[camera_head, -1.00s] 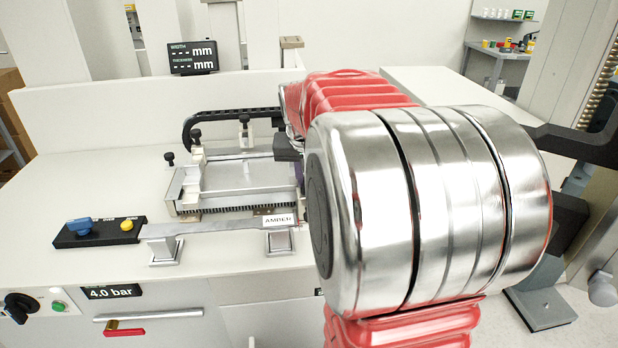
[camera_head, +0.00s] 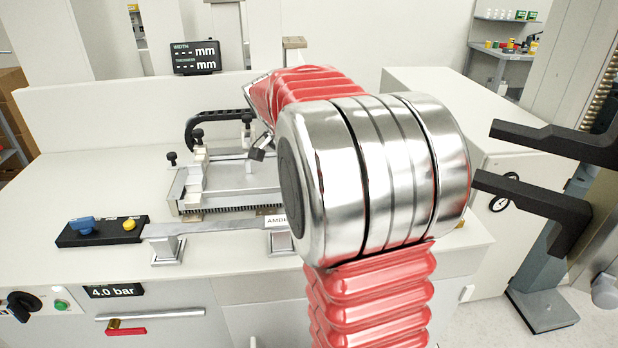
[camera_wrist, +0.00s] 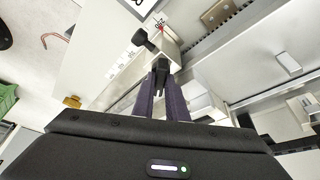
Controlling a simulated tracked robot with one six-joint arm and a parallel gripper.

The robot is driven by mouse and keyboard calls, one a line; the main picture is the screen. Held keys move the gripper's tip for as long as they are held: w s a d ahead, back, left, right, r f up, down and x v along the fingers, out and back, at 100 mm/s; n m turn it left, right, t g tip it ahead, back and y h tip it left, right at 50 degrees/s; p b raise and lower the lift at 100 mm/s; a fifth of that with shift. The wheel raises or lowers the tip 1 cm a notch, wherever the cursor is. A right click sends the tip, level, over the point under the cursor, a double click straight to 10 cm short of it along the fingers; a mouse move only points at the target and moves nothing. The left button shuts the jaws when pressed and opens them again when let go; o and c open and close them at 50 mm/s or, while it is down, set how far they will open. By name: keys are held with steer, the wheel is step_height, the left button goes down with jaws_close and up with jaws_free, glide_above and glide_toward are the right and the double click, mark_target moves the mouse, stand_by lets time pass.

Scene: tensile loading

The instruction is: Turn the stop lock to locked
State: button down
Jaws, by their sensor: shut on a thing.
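My gripper (camera_wrist: 160,72) shows from behind in the wrist view, its two purple fingers close together. They are shut on a small black part (camera_wrist: 160,64), which looks like the stop lock, at a pale block (camera_wrist: 166,44). The fingertips hide much of it, and its locked or unlocked setting cannot be read. A black knob (camera_wrist: 141,36) sticks out of the same block, beside a small red mark (camera_wrist: 161,27). In the head view the gripper (camera_head: 260,150) is tilted down over the right side of the measuring fixture (camera_head: 188,178), partly behind my arm.
A flat specimen labelled AMBER (camera_head: 205,227) bridges two metal supports in front of the fixture. A switch panel (camera_head: 103,233) with blue and yellow knobs stands at left. Black grips (camera_head: 548,200) stand at right.

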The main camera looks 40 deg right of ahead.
steer(key=m+g, duration=0.1)
steer(key=m, duration=0.2)
steer(key=shift+w+m, duration=0.1)
steer(key=shift+m, duration=0.3)
steer(key=shift+m+g+y, duration=0.4)
steer(key=shift+m+g, duration=0.5)
steer(key=shift+m, duration=0.8)
steer(key=c, duration=1.8)
jaws_free()
steer(key=shift+o, duration=0.2)
steer(key=shift+w+r, duration=0.1)
